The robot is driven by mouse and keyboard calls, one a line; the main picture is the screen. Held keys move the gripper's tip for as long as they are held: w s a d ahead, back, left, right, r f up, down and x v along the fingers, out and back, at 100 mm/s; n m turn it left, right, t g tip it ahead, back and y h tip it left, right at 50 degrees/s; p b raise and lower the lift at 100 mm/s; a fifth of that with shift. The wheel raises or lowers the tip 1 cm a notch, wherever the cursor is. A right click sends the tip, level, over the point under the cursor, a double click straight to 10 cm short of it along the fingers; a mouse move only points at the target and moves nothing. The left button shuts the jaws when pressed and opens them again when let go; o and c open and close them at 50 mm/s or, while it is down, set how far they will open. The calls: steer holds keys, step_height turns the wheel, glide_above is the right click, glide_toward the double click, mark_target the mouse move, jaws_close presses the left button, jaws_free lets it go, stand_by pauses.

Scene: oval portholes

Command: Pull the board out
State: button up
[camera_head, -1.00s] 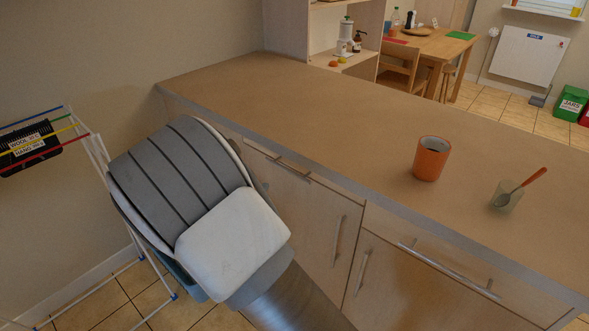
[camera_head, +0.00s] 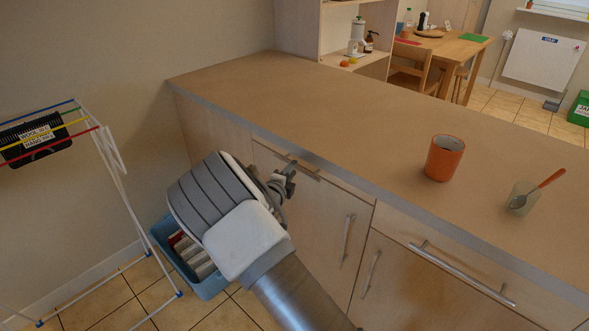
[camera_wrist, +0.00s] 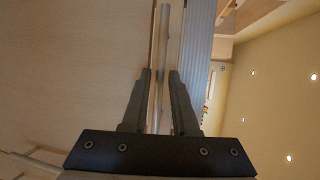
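The board's wooden front (camera_head: 345,188) is a narrow panel just under the counter edge, with a metal bar handle (camera_head: 304,169). It looks flush with the cabinet. In the head view my gripper (camera_head: 287,180) is at the left part of this handle, partly covered by my arm. In the wrist view the handle bar (camera_wrist: 163,45) runs upright between the two dark fingers of my gripper (camera_wrist: 160,73). The fingers are apart, with a visible gap beside the bar. I cannot tell how deep the bar sits between them.
Cabinet doors with upright handles (camera_head: 347,240) are below. A wide drawer handle (camera_head: 460,272) is at right. An orange cup (camera_head: 444,158) and a glass with a spoon (camera_head: 522,198) stand on the counter (camera_head: 330,105). A drying rack (camera_head: 118,185) and blue basket (camera_head: 207,288) are at left.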

steer(key=shift+x, duration=1.45)
steer(key=shift+c, duration=0.2)
jaws_close()
